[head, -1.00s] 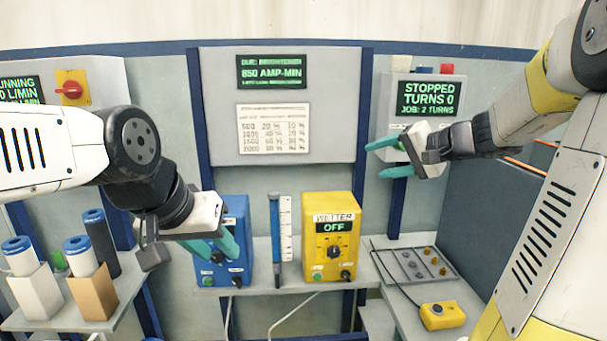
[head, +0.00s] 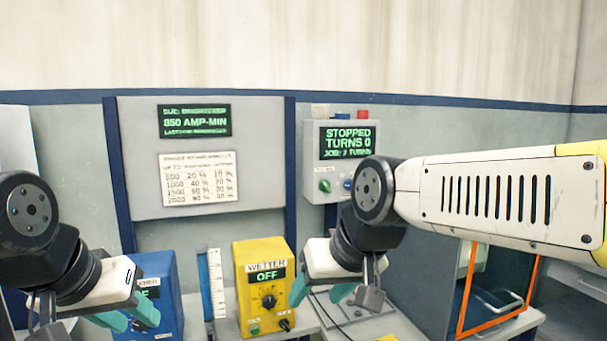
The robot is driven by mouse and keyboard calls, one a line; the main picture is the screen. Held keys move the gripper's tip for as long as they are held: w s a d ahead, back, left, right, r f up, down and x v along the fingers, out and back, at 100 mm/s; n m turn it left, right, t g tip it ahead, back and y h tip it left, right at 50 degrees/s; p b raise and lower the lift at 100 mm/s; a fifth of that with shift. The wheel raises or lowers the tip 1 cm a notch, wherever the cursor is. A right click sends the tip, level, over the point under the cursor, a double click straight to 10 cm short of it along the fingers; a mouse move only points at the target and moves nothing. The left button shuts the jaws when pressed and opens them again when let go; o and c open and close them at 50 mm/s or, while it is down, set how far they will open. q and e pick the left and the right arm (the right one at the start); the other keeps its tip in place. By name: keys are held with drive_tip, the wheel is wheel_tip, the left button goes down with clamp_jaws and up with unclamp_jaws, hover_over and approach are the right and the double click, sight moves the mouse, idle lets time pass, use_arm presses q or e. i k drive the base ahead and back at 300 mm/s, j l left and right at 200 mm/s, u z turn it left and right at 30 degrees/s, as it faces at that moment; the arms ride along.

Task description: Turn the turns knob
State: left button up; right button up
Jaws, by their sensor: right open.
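The grey turns box (head: 308,160) hangs on the wall right of centre.
The yellow WETTER box (head: 251,260) reads OFF and stands on the shelf beside a white scale strip (head: 215,284). The blue box (head: 170,285) is partly hidden by my left gripper. An orange-edged panel (head: 462,300) stands at the right. The wall above is clear.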

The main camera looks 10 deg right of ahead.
sight(347, 185)
drive_tip(key=z, duration=0.9)
